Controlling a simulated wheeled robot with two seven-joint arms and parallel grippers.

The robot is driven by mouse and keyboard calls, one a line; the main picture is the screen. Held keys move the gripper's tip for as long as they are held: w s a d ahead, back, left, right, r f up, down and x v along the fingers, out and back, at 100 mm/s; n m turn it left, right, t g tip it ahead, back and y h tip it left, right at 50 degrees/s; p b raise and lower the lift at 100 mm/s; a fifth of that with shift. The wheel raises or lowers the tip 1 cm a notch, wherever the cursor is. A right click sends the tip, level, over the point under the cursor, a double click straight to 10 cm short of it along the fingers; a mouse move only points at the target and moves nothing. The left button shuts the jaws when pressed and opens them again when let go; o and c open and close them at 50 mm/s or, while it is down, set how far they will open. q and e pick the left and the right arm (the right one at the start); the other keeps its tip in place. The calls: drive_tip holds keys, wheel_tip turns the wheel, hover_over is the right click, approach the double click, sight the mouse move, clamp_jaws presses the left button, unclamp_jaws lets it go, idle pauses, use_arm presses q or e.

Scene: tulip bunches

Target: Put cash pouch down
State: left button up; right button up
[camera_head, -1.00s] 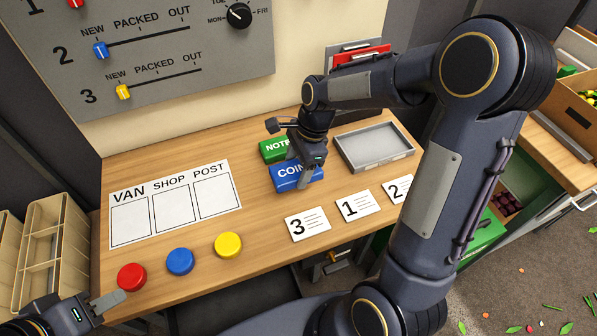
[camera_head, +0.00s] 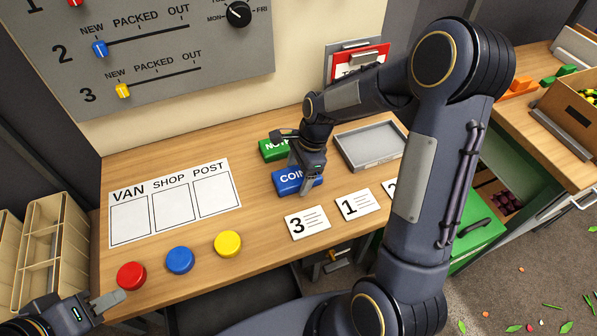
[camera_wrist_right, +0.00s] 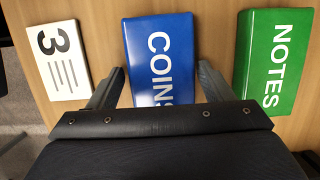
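The blue COINS pouch (camera_head: 290,180) lies on the wooden desk, and it also shows in the right wrist view (camera_wrist_right: 158,50). My right gripper (camera_head: 306,188) is low over it. In the right wrist view my right gripper (camera_wrist_right: 163,75) has its fingers spread on either side of the pouch, with narrow gaps at both edges. The green NOTES pouch (camera_head: 270,151) lies just behind, and it also shows in the right wrist view (camera_wrist_right: 275,60). My left gripper (camera_head: 108,300) is at the desk's front left corner; its opening is unclear.
A grey tray (camera_head: 371,164) stands right of the pouches. Number cards, such as card 3 (camera_head: 307,223), lie in front. Red (camera_head: 131,275), blue (camera_head: 180,260) and yellow (camera_head: 228,243) buttons and a VAN/SHOP/POST sheet (camera_head: 172,167) are at left. Bare desk lies between sheet and pouches.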

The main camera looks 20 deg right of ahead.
drive_tip(key=shift+o, duration=1)
drive_tip(key=shift+r, duration=0.25)
drive_tip(key=v, duration=1.1)
drive_tip(key=s+a+r+n+t, duration=0.1)
drive_tip(key=s+r+n, duration=0.2)
drive_tip(key=s+n, duration=0.15)
drive_tip(key=s+r+n+t, duration=0.2)
drive_tip(key=s+r+n, duration=0.1)
drive_tip(key=s, duration=0.3)
drive_tip(key=s+a+f+n+t, duration=0.1)
drive_tip(key=s+a+n+t, duration=0.1)
drive_tip(key=s+n, duration=0.7)
drive_tip(key=shift+s+a+y+p, duration=0.3)
drive_tip(key=shift+s+a, duration=0.2)
drive_tip(key=shift+a, duration=0.05)
